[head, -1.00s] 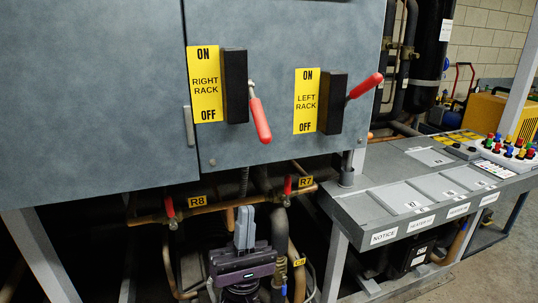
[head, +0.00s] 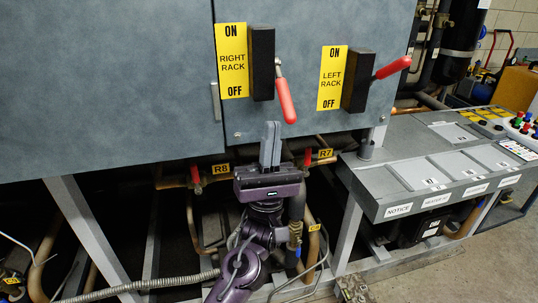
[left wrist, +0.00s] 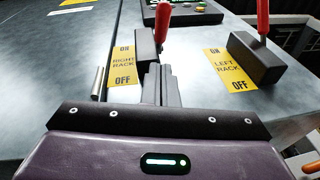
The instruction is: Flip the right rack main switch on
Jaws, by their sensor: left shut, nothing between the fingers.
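The right rack main switch is a black block (head: 262,62) with a red-tipped lever (head: 285,98), beside a yellow ON/OFF label (head: 233,60) reading RIGHT RACK. Its lever points down, toward OFF. The left rack switch (head: 355,82) has its red lever (head: 393,67) angled up to the right. My left gripper (head: 270,145) is shut and empty, fingers pointing up, just below the right rack switch's lever and apart from it in the head view. In the left wrist view its fingers (left wrist: 160,84) partly overlap the right rack block (left wrist: 146,52). My right gripper is not in view.
The grey cabinet (head: 110,80) fills the upper left. Red-handled valves with pipes labelled R8 (head: 221,169) and R7 (head: 325,153) sit below it. A grey panel shelf (head: 390,185) juts out at right.

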